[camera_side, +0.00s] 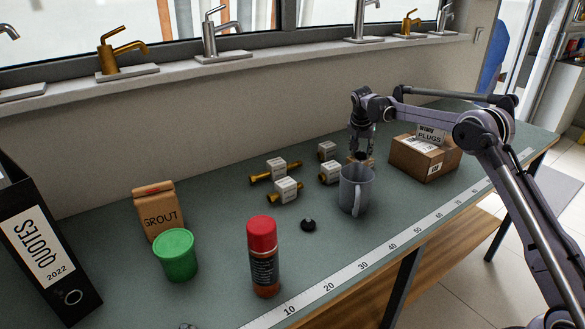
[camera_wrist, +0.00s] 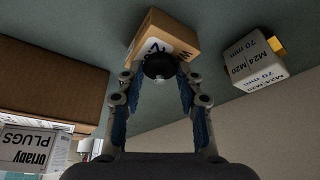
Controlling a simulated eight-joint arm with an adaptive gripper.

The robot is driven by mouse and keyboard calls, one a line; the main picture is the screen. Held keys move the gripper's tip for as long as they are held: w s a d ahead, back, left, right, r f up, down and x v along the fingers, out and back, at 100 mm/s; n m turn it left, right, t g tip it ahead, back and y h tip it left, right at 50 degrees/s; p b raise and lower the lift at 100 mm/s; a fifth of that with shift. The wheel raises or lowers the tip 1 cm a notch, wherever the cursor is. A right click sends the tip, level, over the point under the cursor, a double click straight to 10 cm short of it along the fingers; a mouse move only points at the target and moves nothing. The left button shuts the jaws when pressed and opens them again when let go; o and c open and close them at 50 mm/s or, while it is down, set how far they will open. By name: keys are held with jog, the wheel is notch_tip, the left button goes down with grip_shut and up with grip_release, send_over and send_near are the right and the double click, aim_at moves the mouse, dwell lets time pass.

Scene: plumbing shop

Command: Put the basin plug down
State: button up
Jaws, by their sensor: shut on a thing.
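My gripper (camera_side: 362,151) is above the bench, just behind the grey mug (camera_side: 356,190) in the side view. It is shut on a dark basin plug (camera_wrist: 158,66), which has a small bright metal stud and sits between the two fingertips (camera_wrist: 158,74) in the wrist view. In the side view the held plug is a small dark shape, partly hidden by the gripper. A small tan box (camera_wrist: 165,40) with a white label lies right behind the plug in the wrist view; I cannot tell whether they touch. Another black plug (camera_side: 308,225) lies on the bench left of the mug.
A cardboard box (camera_side: 424,158) with a PLUGS sign (camera_side: 431,134) stands right of the gripper. Several white-tagged fittings (camera_side: 287,189) lie left of it. A red-capped can (camera_side: 263,258), green tub (camera_side: 176,255) and grout bag (camera_side: 157,211) stand farther left. A ruler strip (camera_side: 350,268) runs along the front edge.

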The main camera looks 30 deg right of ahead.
jog(key=shift+f, duration=0.15)
jog(key=o, duration=0.9)
jog(key=v, duration=1.2)
jog(key=s+a+r+n+t+y, duration=0.1)
jog(key=s+a+r+n, duration=0.2)
jog(key=s+a+r, duration=0.35)
jog(key=s+a+f+n+t+y, duration=0.1)
jog(key=s+a+f+n, duration=0.2)
jog(key=s, duration=0.6)
jog(key=s+a+f+n+t+y, duration=0.1)
jog(key=s+a+f+n, duration=0.2)
jog(key=s, duration=0.6)
jog(key=s+a+f+n+t+y, duration=0.1)
jog(key=s+a+f+n, duration=0.1)
jog(key=s+a, duration=0.4)
jog(key=shift+s+a+f+n+t, duration=0.1)
jog(key=shift+s+f+n+t, duration=0.1)
jog(key=shift+s, duration=0.4)
jog(key=shift+s+a+f+n+t, duration=0.1)
jog(key=shift+s+a+f, duration=0.1)
jog(key=shift+s, duration=0.35)
jog(key=shift+s+a+f+n+t, duration=0.1)
jog(key=shift+s+f, duration=0.1)
jog(key=shift+s, duration=0.4)
